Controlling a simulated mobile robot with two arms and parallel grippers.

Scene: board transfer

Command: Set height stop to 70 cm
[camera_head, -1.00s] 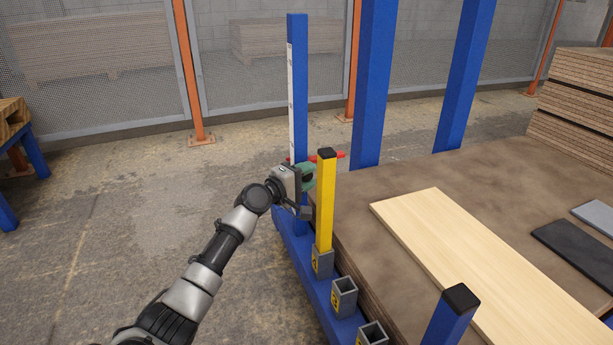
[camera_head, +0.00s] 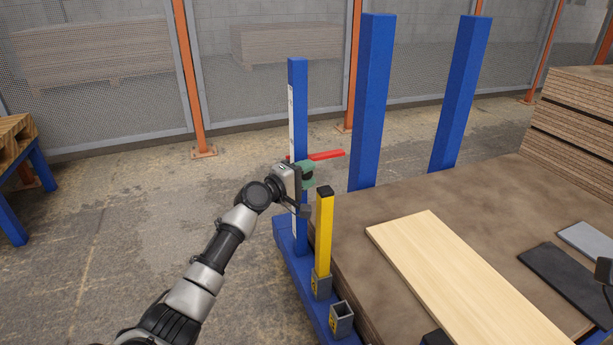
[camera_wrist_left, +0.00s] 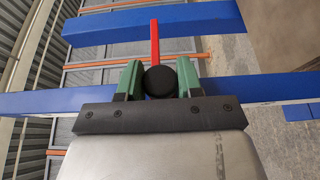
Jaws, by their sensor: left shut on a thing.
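The height stop is a red arm (camera_head: 328,155) sticking out to the right from a blue post (camera_head: 299,110). A white scale strip (camera_head: 291,115) runs down the post's left edge; its marks are too small to read. My left gripper (camera_head: 306,175) is at the post, just below the red arm in the head view. In the left wrist view its green fingers (camera_wrist_left: 160,82) are shut on a round black knob (camera_wrist_left: 160,84), with the red arm (camera_wrist_left: 155,42) extending straight out beyond it. The knob is mostly hidden in the head view.
A yellow post (camera_head: 324,230) stands in a grey socket close to my gripper's right. An empty socket (camera_head: 341,318) is nearer. Two taller blue posts (camera_head: 373,100) rise behind the brown board stack (camera_head: 390,215), which carries a pale board (camera_head: 460,280).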

